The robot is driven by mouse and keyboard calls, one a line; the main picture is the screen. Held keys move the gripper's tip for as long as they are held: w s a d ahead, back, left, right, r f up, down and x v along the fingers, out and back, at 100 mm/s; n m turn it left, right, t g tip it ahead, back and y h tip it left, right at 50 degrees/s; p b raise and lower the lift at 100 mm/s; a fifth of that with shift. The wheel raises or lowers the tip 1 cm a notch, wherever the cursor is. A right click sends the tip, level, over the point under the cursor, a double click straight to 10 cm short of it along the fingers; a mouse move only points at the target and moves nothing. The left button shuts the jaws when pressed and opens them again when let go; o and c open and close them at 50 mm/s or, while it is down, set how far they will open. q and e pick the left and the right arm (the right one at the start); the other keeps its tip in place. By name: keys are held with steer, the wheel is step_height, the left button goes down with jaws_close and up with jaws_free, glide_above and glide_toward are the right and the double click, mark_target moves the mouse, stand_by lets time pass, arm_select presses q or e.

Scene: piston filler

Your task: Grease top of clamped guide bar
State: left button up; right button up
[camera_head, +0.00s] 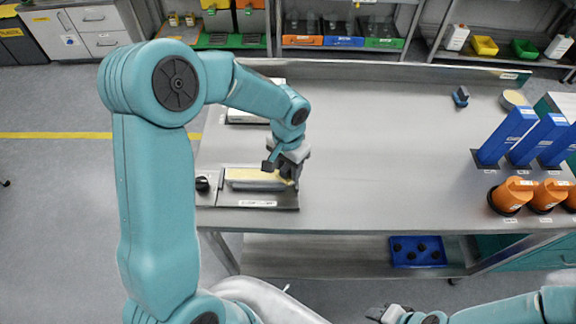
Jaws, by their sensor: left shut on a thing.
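The guide bar (252,186) lies level in a fixture on a dark base plate (262,201) at the left part of the bench. Its top looks pale yellow along most of its length. My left gripper (288,173) is at the bar's right end, just above or touching its top; I cannot tell which. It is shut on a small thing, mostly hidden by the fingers. My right gripper (384,313) is low in front of the bench, away from the bar; its fingers are too small to read.
A black knob (202,184) is left of the bar. Blue upright holders (506,136) and orange containers (511,194) stand at the bench's right. The middle of the bench is clear.

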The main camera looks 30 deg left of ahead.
arm_select(q)
steer(key=shift+w+d, duration=0.2)
steer(key=shift+d, duration=0.05)
steer(key=shift+w+d+r, duration=0.1)
steer(key=shift+d+r, duration=0.15)
steer(key=shift+w+d+r+p, duration=0.1)
steer(key=shift+r+p, duration=0.35)
steer(key=shift+r, duration=0.35)
steer(key=shift+s+a+r+p, duration=0.3)
steer(key=shift+a+r+p, duration=0.05)
steer(key=shift+r, duration=0.35)
steer(key=shift+w+d+r+p, duration=0.2)
steer(key=shift+r+p, duration=0.5)
steer(key=shift+r, duration=0.05)
steer(key=shift+s+a+r+p, duration=0.1)
steer(key=shift+r+p, duration=0.3)
steer(key=shift+r, duration=0.2)
steer(key=shift+s+a+r+p, duration=0.1)
steer(key=shift+r+p, duration=0.25)
steer(key=shift+r, duration=0.5)
steer(key=shift+w+d+r+p, duration=0.1)
steer(key=shift+w+d+p, duration=0.1)
steer(key=shift+p, duration=0.1)
arm_select(e)
steer(key=r, duration=0.4)
steer(key=shift+d+r, duration=0.2)
steer(key=shift+r, duration=0.2)
